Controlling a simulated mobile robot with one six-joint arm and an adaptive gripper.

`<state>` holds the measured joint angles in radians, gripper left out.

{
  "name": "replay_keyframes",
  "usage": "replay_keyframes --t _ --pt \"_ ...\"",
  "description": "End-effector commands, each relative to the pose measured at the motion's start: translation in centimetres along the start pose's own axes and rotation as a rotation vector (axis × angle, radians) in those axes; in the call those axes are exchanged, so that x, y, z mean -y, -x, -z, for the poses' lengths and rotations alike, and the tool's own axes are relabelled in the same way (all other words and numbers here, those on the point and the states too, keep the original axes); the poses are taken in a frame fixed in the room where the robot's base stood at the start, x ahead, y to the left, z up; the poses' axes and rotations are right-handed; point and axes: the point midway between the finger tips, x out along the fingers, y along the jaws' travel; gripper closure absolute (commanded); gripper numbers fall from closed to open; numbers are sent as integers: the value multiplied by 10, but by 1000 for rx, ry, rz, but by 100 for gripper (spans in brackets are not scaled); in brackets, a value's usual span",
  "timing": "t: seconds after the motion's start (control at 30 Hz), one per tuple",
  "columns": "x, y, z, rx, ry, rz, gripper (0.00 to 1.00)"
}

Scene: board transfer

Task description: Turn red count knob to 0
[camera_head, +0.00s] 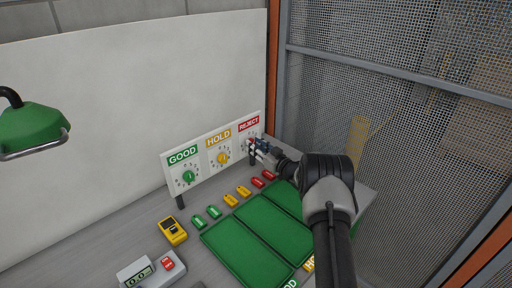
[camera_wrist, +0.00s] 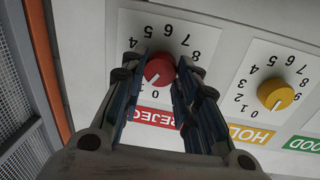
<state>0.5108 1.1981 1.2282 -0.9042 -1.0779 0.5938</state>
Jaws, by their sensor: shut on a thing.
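The red knob (camera_wrist: 160,70) sits on the REJECT dial (camera_wrist: 203,42) of the white panel. In the wrist view the panel appears upside down. My gripper (camera_wrist: 158,75) is shut on the red knob, one finger on each side. A light mark on the knob appears to point down-left in the wrist view, towards the 0 side; its exact reading is hard to tell. The fingers hide some of the numbers. In the head view my gripper (camera_head: 255,146) is at the panel's right end, below the REJECT label (camera_head: 249,125), covering most of that dial.
The yellow HOLD knob (camera_wrist: 276,94) is beside the red one; the green GOOD knob (camera_head: 189,177) is farther left. Coloured tags, green trays (camera_head: 243,258), a yellow device (camera_head: 172,231) and a counter (camera_head: 138,275) lie on the bench. A mesh fence (camera_head: 400,110) stands at right.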

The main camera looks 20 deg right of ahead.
Motion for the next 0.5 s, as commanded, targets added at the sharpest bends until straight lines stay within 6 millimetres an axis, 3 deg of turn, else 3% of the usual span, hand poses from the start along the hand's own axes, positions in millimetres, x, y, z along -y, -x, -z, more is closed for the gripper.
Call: replay_keyframes --t 0.27,0.5 --pt "0 0 0 0 0 1 95" --pt "0 0 -1 -3 27 1 95"
